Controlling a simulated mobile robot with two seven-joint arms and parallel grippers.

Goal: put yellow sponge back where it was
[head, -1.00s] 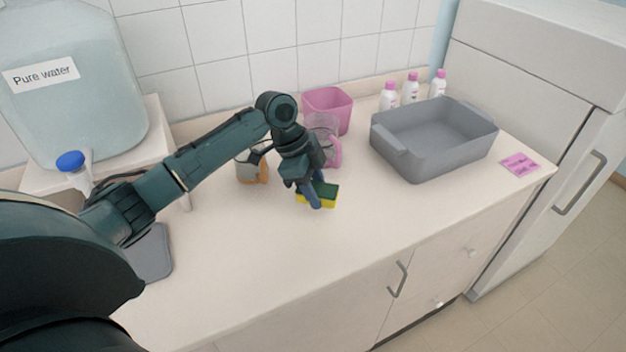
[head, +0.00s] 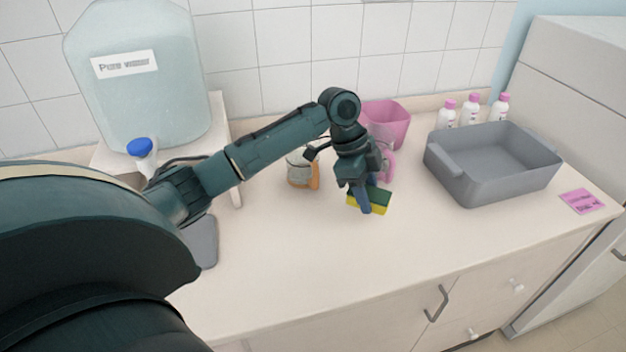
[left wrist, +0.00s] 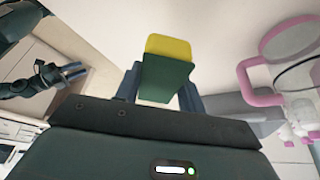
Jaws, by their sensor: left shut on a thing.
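The sponge (head: 380,198), yellow with a dark green side, is between the fingers of my left gripper (head: 366,205) in the head view. In the left wrist view the sponge (left wrist: 165,75) sits between the two fingers of the left gripper (left wrist: 160,90), yellow part at the top and green face toward the camera. The left gripper is shut on it. In the head view it shows in front of the pink-handled clear jug; I cannot tell for sure whether it touches the counter (head: 300,270). My right gripper does not show in the head view.
A clear jug with pink handle (head: 388,165) and a pink bin (head: 388,122) stand behind the gripper. An orange-handled beaker (head: 300,172) is left of it. A grey basin (head: 492,185), white bottles (head: 470,110) and a pink note (head: 583,201) are right. The front counter is clear.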

